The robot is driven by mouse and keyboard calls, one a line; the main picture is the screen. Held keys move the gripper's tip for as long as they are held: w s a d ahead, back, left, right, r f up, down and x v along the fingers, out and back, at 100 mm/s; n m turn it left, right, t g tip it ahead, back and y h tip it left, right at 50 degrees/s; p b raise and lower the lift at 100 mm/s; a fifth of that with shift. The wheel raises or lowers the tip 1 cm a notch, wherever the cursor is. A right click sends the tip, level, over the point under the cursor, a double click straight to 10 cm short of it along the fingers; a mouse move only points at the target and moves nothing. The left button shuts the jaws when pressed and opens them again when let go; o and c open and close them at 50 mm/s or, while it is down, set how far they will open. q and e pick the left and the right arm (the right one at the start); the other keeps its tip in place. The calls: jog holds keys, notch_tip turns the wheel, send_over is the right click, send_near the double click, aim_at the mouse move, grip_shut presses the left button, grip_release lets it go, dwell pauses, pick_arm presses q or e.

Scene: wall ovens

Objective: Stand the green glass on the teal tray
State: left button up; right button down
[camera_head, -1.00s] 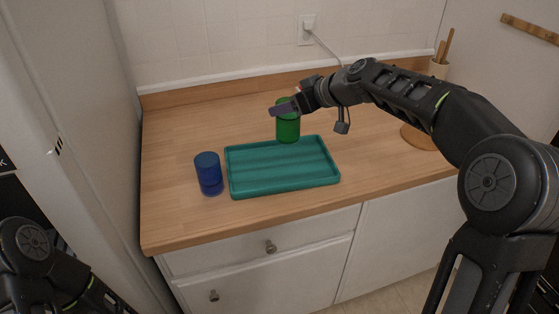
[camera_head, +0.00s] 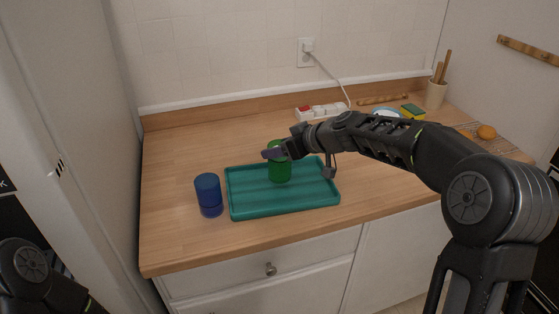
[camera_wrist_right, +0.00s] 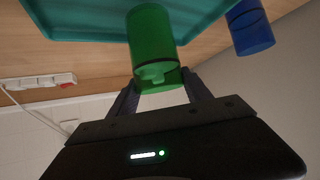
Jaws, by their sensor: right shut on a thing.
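The green glass (camera_head: 279,172) is upright over the middle of the back part of the teal tray (camera_head: 245,204). My right gripper (camera_head: 276,152) is shut on the glass near its top. In the right wrist view the green glass (camera_wrist_right: 152,40) is between the fingers, with the teal tray (camera_wrist_right: 85,25) beyond it. I cannot tell whether the glass base touches the tray floor. My left gripper is not in view; only part of my left arm shows at the lower left.
A blue glass (camera_head: 209,194) stands just left of the tray. A white power strip (camera_head: 322,111), a sponge (camera_head: 413,111), a utensil holder (camera_head: 436,94) and oranges (camera_head: 486,132) are at the back and right. The counter left of the tray is mostly clear.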

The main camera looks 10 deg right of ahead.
jog(key=shift+f, duration=1.85)
jog(key=shift+f+b, duration=0.1)
jog(key=shift+b, duration=0.25)
jog(key=shift+c, duration=2.3)
grip_release()
jog(key=shift+s+r, duration=0.1)
jog(key=shift+r, duration=0.1)
jog(key=b+v, duration=0.1)
jog(key=v, duration=1)
jog(key=shift+s+d+r+b, duration=0.15)
jog(key=shift+s+r+b, duration=0.05)
jog(key=shift+s+b, duration=0.1)
